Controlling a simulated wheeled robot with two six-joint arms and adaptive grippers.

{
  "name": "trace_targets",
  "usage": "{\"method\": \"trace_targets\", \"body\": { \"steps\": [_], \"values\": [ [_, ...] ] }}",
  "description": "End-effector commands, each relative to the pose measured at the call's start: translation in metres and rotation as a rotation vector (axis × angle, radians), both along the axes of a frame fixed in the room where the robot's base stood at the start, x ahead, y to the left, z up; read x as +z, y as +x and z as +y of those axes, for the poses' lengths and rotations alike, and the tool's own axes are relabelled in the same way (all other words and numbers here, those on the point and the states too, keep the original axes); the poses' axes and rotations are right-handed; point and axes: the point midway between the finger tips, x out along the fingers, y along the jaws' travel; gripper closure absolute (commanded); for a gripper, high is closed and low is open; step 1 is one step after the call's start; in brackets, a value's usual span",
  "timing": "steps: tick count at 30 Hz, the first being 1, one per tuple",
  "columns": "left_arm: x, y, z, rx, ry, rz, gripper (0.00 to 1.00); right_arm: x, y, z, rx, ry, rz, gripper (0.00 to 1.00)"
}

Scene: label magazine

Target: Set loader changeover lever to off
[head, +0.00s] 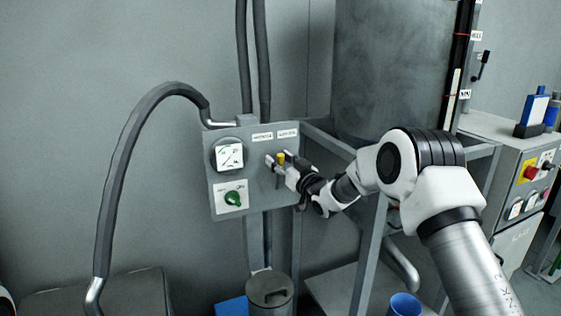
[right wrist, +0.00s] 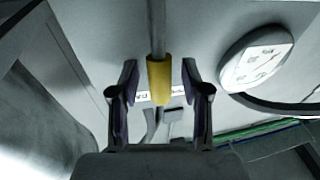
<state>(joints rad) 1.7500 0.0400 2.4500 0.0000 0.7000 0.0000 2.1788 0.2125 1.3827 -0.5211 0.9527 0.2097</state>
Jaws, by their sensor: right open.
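The changeover lever has a yellow grip (head: 281,158) and sits on the right half of the grey loader control panel (head: 254,150) in the head view. In the right wrist view the yellow grip (right wrist: 159,78) on its grey rod lies between the two fingers. My right gripper (head: 276,167) is open around the grip, with a gap on each side in the right wrist view (right wrist: 159,90). Two small labels (head: 274,135) sit above the lever; their text is too small to read. My left gripper is not in view.
The panel also carries a round gauge (head: 229,155) and a green knob (head: 232,198). A hose (head: 117,165) arches at the left. A large grey cylinder (head: 390,70) stands behind my right arm. A lidded canister (head: 269,292) and blue cup (head: 404,305) are below.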

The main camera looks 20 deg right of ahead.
Motion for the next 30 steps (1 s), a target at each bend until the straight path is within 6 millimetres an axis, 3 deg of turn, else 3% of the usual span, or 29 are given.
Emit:
{"method": "trace_targets", "body": {
  "steps": [5, 18, 22, 30],
  "values": [
    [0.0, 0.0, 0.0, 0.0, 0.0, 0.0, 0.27, -0.002, -0.011, -0.003, -0.001, 0.001, 0.003, 0.53],
    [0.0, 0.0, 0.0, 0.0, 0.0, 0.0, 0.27, -0.016, -0.106, -0.026, -0.001, 0.004, 0.002, 0.53],
    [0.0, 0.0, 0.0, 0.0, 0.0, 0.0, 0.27, -0.016, -0.115, -0.027, 0.0, 0.001, -0.001, 0.53],
    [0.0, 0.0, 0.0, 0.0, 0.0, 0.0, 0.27, -0.017, -0.115, -0.027, 0.0, 0.0, -0.001, 0.53]
  ]
}}
